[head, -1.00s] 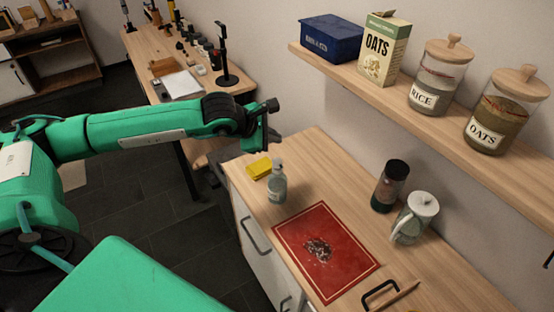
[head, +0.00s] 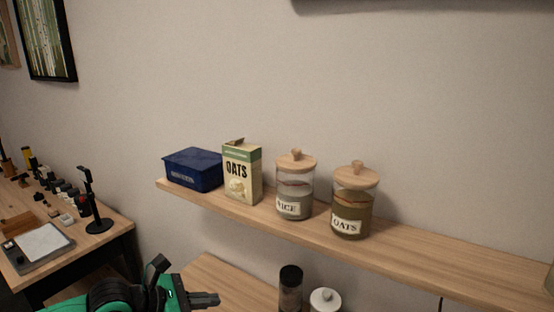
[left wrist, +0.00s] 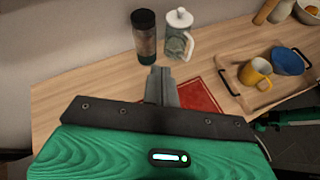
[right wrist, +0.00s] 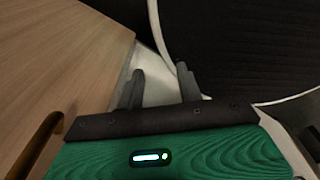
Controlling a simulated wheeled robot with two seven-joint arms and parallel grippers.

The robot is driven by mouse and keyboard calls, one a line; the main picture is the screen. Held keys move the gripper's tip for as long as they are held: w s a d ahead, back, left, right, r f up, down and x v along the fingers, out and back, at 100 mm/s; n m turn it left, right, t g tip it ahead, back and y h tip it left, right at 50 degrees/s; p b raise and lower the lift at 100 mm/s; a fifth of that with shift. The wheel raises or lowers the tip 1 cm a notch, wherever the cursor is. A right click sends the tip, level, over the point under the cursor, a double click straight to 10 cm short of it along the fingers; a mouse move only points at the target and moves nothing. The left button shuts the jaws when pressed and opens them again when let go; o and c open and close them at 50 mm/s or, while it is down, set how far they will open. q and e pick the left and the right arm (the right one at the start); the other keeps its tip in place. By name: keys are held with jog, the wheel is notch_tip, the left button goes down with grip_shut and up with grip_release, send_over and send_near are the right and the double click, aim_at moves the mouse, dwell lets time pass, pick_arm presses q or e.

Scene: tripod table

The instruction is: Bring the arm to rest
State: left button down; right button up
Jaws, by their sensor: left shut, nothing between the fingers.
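My left gripper (head: 210,299) shows at the bottom edge of the head view, left of the dark tumbler (head: 290,288). Its fingers are together and empty; they also show in the left wrist view (left wrist: 162,78). There they hang above the wooden counter (left wrist: 85,88), with the red mat (left wrist: 197,97) beyond and partly hidden by them. My right gripper (right wrist: 160,80) shows only in the right wrist view. Its two fingers are apart with nothing between them, close to a wooden surface (right wrist: 60,60) on the left.
A wall shelf (head: 400,250) holds a blue tin (head: 192,170), an oats box (head: 243,172) and two labelled jars. A white-lidded pitcher (left wrist: 178,35) stands beside the tumbler. A wooden tray (left wrist: 237,78) holds a yellow mug (left wrist: 255,71) and a blue bowl (left wrist: 288,61).

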pick_arm(q)
jog(key=s+d+r+n+t+h, duration=0.4)
jog(key=d+r+n+t+h, duration=0.3)
jog(key=r+n, duration=0.45)
jog(key=a+f+n+t+y, duration=0.2)
jog(key=a+f+n+y, duration=0.35)
jog(key=n+y, duration=0.55)
jog(key=a+f+n+t+y, duration=0.3)
jog(key=a+f+n+y, duration=0.25)
jog(key=n, duration=0.85)
jog(key=s+a+f+n+g+y, duration=0.3)
jog(key=s+a+f+n+g, duration=0.15)
jog(key=f, duration=0.35)
jog(key=s+d+f+n+g+h, duration=0.1)
jog(key=s+f+n+g, duration=0.2)
jog(key=s+f+g, duration=0.5)
jog(key=s+d+f+n+g+h, duration=0.1)
jog(key=s+f+n+g, duration=0.2)
jog(key=s+f, duration=0.55)
notch_tip(320, 180, down, 29)
jog(key=s+g, duration=0.1)
jog(key=s, duration=0.2)
jog(key=s+a+f, duration=0.1)
jog(key=s+f, duration=0.8)
jog(key=s+a+f+g, duration=0.1)
jog(key=s+a+f, duration=0.1)
jog(key=s+f, duration=0.7)
jog(key=shift+s+a+f, duration=0.3)
jog(key=shift+s, duration=0.05)
